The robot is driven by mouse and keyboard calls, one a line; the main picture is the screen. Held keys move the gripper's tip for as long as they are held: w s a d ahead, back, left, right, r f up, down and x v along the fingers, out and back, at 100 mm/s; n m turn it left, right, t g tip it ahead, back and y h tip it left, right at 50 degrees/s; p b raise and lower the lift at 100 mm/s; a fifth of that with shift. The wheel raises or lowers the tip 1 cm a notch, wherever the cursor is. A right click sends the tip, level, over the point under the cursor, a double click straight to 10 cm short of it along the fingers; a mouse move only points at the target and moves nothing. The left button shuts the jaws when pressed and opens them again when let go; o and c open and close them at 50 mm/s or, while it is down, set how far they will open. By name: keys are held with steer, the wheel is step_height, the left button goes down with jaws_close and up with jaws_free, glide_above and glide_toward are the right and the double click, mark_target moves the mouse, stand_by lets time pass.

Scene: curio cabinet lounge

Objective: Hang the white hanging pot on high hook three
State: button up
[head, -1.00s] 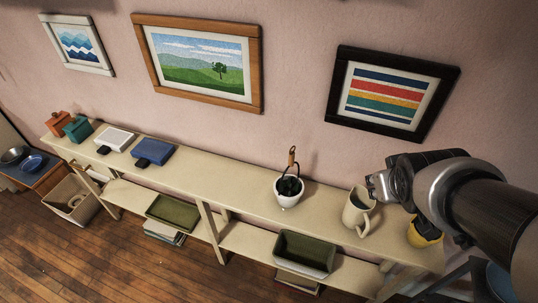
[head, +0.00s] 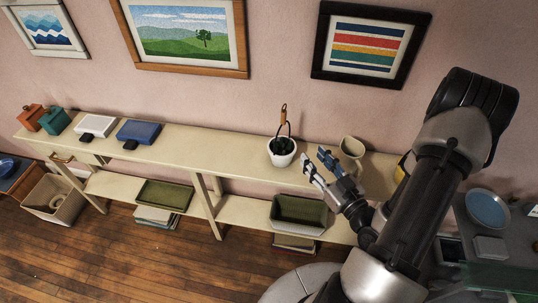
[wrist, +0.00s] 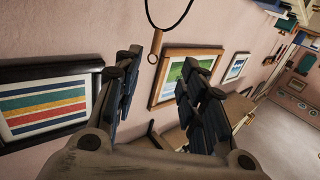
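The white hanging pot (head: 282,158) stands upright on the pale shelf's top, with dark contents and a black bail. A wooden grip with a small ring rises above the bail. In the wrist view, the wooden grip (wrist: 157,44) and part of the bail show ahead of the fingers; the pot body is out of that view. My gripper (head: 317,159) is open and empty, just right of the pot, fingers pointing toward it. Its fingers (wrist: 156,72) are spread in the wrist view. I see no high hook in any view.
The pale shelf (head: 225,143) runs along the pink wall. A cream pitcher (head: 351,150) stands right of the pot, behind my gripper. A green tray (head: 299,211) sits on the lower shelf. Shelf space left of the pot is clear.

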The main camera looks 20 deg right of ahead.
steer(key=b, duration=0.1)
glide_toward(285, 119)
steer(key=w, duration=0.4)
steer(key=shift+w+a+f+b, duration=0.1)
steer(key=shift+w+a+b, duration=0.1)
steer(key=shift+w, duration=0.7)
steer(key=shift+w+a+f+b, duration=0.1)
steer(key=shift+w+b, duration=0.15)
steer(key=shift+w, duration=0.65)
steer(key=shift+w+a+b, duration=0.15)
steer(key=shift+w+b, duration=0.05)
steer(key=shift+w, duration=0.7)
steer(key=shift+c, duration=0.2)
jaws_close()
steer(key=shift+r, duration=0.1)
